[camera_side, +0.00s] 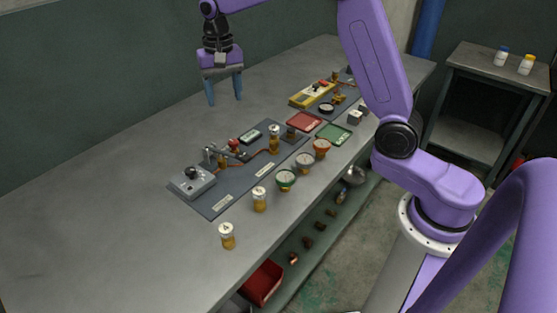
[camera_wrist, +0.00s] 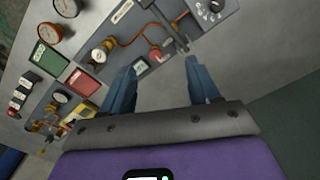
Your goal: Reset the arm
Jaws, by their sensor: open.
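My gripper (camera_side: 225,90) hangs above the back part of the grey bench in the side view, its two blue fingers pointing down and apart. In the wrist view the open fingers (camera_wrist: 162,88) have nothing between them but the panel edge and bare bench beyond. My gripper is empty and touches nothing that I can see. My purple arm arches over the bench from the right.
A dark panel (camera_side: 218,196) with a grey switch box (camera_side: 193,181), copper piping and gauges lies below. Red (camera_side: 304,121) and green (camera_side: 334,133) trays and a yellow device (camera_side: 312,94) sit farther right. The bench's left is clear.

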